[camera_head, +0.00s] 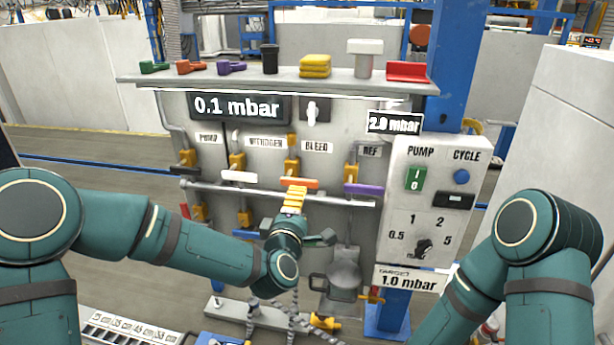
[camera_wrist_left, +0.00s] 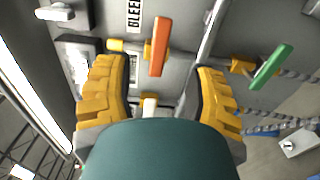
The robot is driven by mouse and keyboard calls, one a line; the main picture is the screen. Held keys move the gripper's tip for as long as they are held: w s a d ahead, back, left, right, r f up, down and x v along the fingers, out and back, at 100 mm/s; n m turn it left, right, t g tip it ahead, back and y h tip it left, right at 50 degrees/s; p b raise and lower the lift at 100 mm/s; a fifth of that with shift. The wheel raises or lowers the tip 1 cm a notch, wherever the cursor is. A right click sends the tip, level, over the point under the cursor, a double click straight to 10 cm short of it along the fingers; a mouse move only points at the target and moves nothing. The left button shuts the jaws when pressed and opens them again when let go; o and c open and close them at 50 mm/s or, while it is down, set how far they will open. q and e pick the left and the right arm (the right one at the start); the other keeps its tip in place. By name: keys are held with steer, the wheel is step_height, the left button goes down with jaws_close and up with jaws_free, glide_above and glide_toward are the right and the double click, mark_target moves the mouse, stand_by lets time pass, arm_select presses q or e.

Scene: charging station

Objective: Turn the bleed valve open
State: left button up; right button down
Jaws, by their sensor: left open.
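The bleed valve has an orange bar handle (camera_head: 299,183) below the BLEED label (camera_head: 317,147). The handle lies level in the head view. My left gripper (camera_head: 294,200) reaches up to it from below, its yellow fingers overlapping the handle's lower edge in the picture. In the left wrist view my left gripper (camera_wrist_left: 157,68) is open, and the orange handle (camera_wrist_left: 160,46) shows between and ahead of the two spread fingers, apart from both. The gripper hides the pipework behind it in the head view. My right gripper is out of view; only the right arm shows.
A white handle (camera_head: 239,176) and a purple handle (camera_head: 364,190) flank the orange one. A horizontal pipe (camera_head: 225,190) crosses the panel. A green handle (camera_wrist_left: 271,66) is right of the fingers in the wrist view. Displays read 0.1 mbar (camera_head: 237,107) and 2.9 mbar (camera_head: 394,123).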

mark_target(306, 186)
arm_select(q)
steer(key=w, duration=0.3)
steer(key=w+d+p, duration=0.1)
steer(key=w, duration=0.3)
steer(key=w+d, duration=0.1)
steer(key=w, duration=0.3)
steer(key=shift+w+d+p, duration=0.1)
steer(key=shift+w+p, duration=0.1)
steer(key=shift+p, duration=0.2)
steer(key=c, duration=0.9)
steer(key=shift+w+f, duration=0.1)
steer(key=shift+f, duration=0.05)
jaws_close()
